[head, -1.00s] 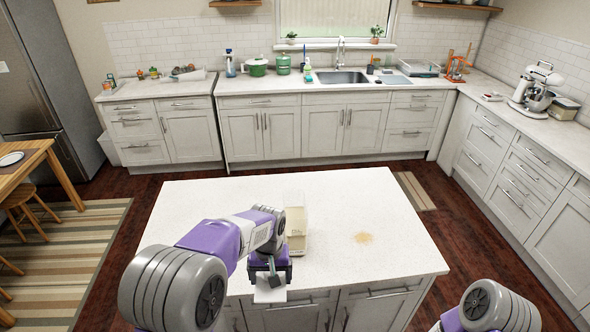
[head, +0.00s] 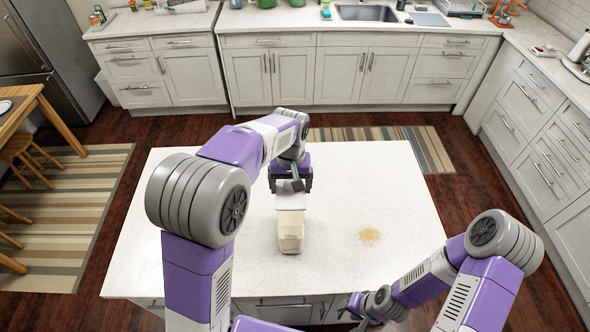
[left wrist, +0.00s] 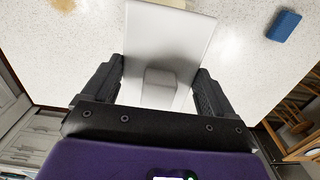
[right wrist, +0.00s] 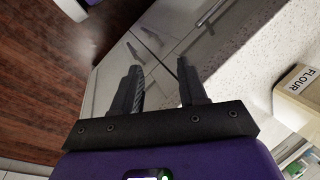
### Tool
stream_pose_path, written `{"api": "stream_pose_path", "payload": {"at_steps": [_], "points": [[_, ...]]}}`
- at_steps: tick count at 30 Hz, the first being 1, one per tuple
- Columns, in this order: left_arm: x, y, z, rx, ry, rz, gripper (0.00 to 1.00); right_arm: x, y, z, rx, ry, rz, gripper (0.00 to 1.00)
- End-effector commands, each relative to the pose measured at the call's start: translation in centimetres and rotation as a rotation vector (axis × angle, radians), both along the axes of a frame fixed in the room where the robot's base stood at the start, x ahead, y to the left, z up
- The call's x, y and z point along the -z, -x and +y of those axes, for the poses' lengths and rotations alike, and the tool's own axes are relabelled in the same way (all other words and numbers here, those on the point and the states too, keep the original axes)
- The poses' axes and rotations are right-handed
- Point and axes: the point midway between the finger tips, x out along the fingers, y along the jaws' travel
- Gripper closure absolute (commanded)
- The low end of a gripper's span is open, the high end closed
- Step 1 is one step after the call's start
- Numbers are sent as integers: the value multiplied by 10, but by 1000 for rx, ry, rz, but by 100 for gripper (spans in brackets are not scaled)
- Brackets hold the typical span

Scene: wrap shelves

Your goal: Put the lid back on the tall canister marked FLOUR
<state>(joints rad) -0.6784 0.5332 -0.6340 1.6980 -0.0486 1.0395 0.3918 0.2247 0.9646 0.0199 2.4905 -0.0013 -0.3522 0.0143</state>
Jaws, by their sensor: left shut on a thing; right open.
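The tall canister (head: 290,236) stands upright on the white island, translucent with pale contents. Its FLOUR label shows at the right edge of the right wrist view (right wrist: 302,80). My left gripper (head: 291,184) is shut on the block-like knob of a white rectangular lid (left wrist: 165,35). In the head view the lid (head: 291,200) overlaps the canister's top end; I cannot tell whether it touches the rim. In the left wrist view the lid hides whatever is beneath it. My right gripper (right wrist: 160,78) is open and empty, low beside the island's front edge (head: 352,306).
A tan powder spill (head: 370,235) lies on the island (head: 400,190) right of the canister. A blue block (left wrist: 284,25) lies on the island top. The island's right side is otherwise clear. Cabinets (head: 340,75) line the back wall.

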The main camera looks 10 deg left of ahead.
Motion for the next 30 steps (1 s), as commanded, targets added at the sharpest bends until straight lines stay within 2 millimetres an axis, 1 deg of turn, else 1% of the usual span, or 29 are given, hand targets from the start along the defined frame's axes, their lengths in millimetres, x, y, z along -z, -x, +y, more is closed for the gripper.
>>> {"api": "stream_pose_path", "payload": {"at_steps": [8, 15, 22, 30], "points": [[16, 0, 0, 0, 0, 0, 46, 15, 1, 0, 0, 0, 1, 57], [39, 0, 0, 2, -1, -1, 46, 38, 0, 0, 0, 0, 0, 57], [54, 0, 0, -1, 0, 1, 46, 46, 0, 0, 0, 0, 0, 57], [56, 0, 0, 0, 0, 0, 46, 47, 0, 0, 0, 0, 0, 57]]}}
